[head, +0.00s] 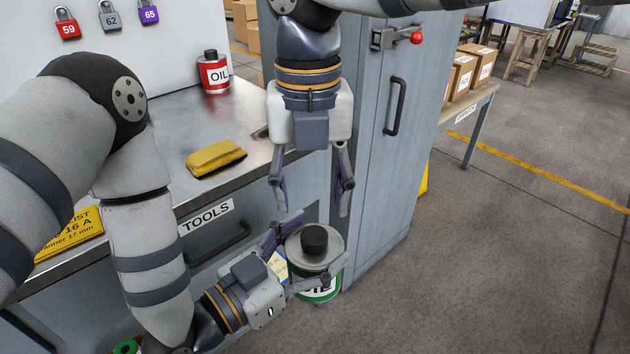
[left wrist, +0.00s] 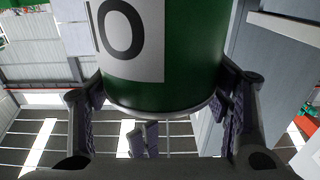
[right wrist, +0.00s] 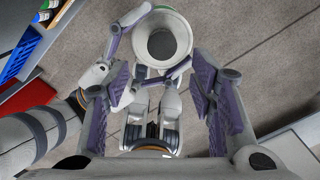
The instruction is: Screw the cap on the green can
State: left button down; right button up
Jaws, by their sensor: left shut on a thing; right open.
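The green can (head: 318,291), with a grey top and white label, is upright in the head view, held off the bench in front of the drawers. A black cap (head: 314,238) sits on its top; I cannot tell how tight it is. My left gripper (head: 320,241) is shut around the can's sides. In the left wrist view the green can (left wrist: 185,50) fills the space between the fingers. My right gripper (head: 313,207) is open and empty, pointing down above the cap without touching it. The right wrist view shows the can's round top (right wrist: 162,18) beyond its open fingers.
The metal bench (head: 150,130) holds a red oil can (head: 214,74) and a yellow folded item (head: 214,158). A grey cabinet (head: 385,170) with a handle stands close beside my right gripper. Open floor (head: 480,260) lies to the right.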

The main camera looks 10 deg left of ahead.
aim_at(314, 235)
jog(key=n, duration=0.3)
jog(key=shift+w+d+r, duration=0.1)
jog(key=shift+w+r, duration=0.1)
notch_tip(314, 235, down, 8)
jog(key=shift+f, duration=0.1)
dwell(0.4)
